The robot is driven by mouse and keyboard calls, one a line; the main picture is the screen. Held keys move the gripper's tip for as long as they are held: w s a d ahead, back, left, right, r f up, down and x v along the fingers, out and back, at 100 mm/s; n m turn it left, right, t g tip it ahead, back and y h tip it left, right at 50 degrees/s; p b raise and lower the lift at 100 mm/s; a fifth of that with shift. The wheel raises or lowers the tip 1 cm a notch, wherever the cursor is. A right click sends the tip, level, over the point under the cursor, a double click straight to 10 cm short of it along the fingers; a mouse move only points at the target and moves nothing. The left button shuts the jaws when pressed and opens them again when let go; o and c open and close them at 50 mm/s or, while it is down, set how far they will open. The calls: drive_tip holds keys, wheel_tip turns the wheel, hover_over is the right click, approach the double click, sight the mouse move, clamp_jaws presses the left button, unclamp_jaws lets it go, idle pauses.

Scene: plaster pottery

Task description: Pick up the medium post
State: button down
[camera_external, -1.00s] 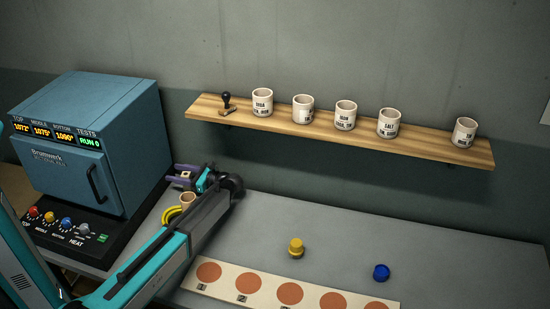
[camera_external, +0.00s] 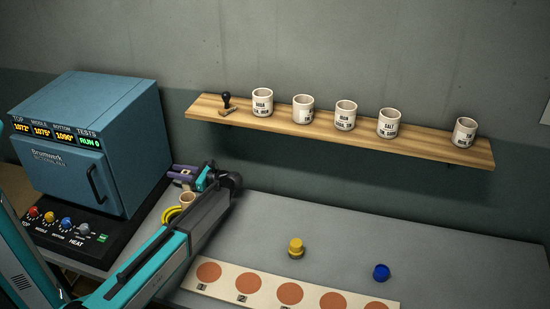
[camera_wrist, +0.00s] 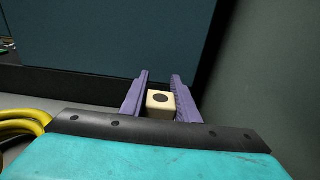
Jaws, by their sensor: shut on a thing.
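A pale cream block with a dark round hole in its top, which looks like the medium post (camera_wrist: 161,101), sits between the two purple fingers of my gripper (camera_wrist: 160,82) in the wrist view. My gripper is shut on it. In the external view, my gripper (camera_external: 184,175) is low beside the right side of the blue kiln, near the wall. The post cannot be made out clearly there. I cannot tell whether its underside touches the table.
The blue kiln (camera_external: 88,150) stands just left of my gripper. A shelf (camera_external: 270,122) with several labelled cups is on the wall. The grey table (camera_external: 345,229) is mostly clear on the right.

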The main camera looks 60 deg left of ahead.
wheel_tip(320, 180, up, 9)
drive_tip(key=b, duration=0.1)
drive_tip(key=shift+r, duration=0.15)
idle(0.3)
